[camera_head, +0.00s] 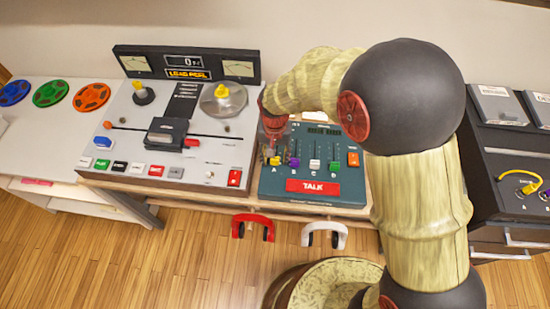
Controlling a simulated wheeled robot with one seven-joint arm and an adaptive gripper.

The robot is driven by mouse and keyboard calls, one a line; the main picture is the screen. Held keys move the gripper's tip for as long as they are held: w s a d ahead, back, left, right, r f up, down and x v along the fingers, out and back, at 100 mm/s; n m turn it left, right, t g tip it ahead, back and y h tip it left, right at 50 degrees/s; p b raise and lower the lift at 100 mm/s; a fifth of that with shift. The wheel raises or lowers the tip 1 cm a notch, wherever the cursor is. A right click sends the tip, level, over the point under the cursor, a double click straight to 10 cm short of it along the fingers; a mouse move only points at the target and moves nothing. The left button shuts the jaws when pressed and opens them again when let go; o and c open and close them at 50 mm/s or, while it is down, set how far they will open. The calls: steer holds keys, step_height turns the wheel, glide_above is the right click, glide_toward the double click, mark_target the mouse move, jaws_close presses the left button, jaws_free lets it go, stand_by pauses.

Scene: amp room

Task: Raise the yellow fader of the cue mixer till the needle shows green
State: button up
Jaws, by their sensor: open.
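The cue mixer (268,188) is a teal panel in the middle, with a red TALK key (313,187) at its front. Its yellow fader (274,161) is the leftmost of several coloured faders and sits low in its slot, above the letter A. My gripper (272,150) is open and points down at the mixer's left side, right over the yellow fader. I cannot tell whether the fingers touch the cap. The gripper and arm cover the mixer's upper left, and no needle can be seen on the mixer.
A tape machine (215,150) with two needle meters stands close on the left; coloured reels (91,97) lie beyond it. Red headphones (253,221) and white headphones (325,230) hang below the front edge. A dark unit with a yellow cable (520,175) stands on the right.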

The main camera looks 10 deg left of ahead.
steer(key=shift+c, duration=1.3)
steer(key=c, duration=0.7)
jaws_close()
